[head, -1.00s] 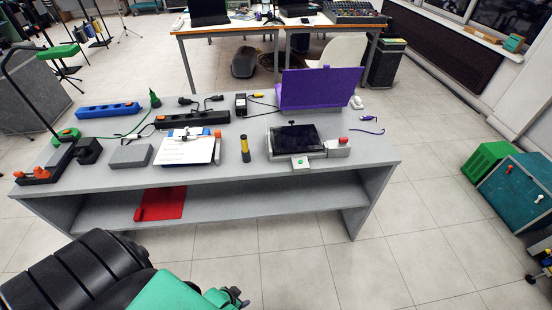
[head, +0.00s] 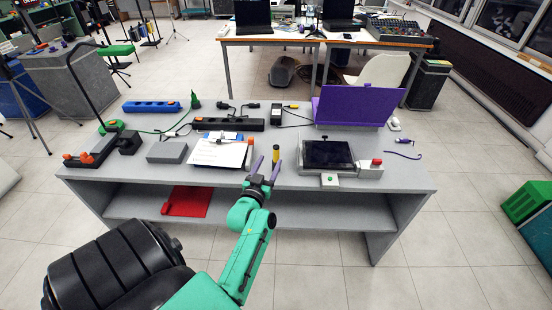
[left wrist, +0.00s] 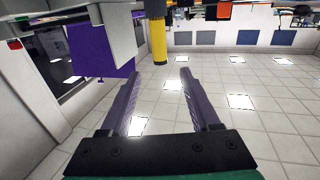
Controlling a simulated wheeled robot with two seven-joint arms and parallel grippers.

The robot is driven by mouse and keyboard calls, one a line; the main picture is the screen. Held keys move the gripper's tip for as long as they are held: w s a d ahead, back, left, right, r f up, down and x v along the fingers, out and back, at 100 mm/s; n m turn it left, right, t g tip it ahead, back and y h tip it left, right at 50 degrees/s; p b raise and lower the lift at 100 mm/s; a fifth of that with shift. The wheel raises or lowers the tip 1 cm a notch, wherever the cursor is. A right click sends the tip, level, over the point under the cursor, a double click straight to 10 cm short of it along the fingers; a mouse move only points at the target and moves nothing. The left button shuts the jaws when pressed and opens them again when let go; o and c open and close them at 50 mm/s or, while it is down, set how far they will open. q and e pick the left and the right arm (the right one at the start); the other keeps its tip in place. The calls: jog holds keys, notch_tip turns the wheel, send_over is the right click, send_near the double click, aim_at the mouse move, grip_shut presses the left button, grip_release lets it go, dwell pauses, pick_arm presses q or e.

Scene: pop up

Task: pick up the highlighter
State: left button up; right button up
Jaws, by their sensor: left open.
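The highlighter (head: 276,154) is a small yellow and dark cylinder near the front edge of the grey table, right of the clipboard. My left gripper (head: 266,171) is open and empty at the table's front edge, its purple fingers pointing toward the table close to the highlighter. In the left wrist view, which looks upside down, the yellow highlighter (left wrist: 159,42) lies just beyond the fingertips, more in line with the left-hand finger than the middle of the gap. Nothing is between the fingers (left wrist: 172,78). My right gripper is not in view.
A clipboard with white paper (head: 218,154) lies left of the highlighter. A device with a dark screen (head: 328,154) is close on its right. A purple laptop-like panel (head: 350,107) and a black power strip (head: 222,124) stand behind. A grey box (head: 167,152) sits further left.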

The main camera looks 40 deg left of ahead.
aim_at(277, 147)
pick_arm(q)
jog(key=b+x, duration=0.5)
jog(key=x, duration=0.6)
jog(key=shift+w+a+f+b, duration=0.2)
jog(key=shift+w+f+b, duration=0.05)
jog(key=shift+w+b, duration=0.1)
jog(key=shift+s+r, duration=0.1)
jog(key=shift+r, duration=0.05)
jog(key=shift+c, duration=0.6)
grip_shut()
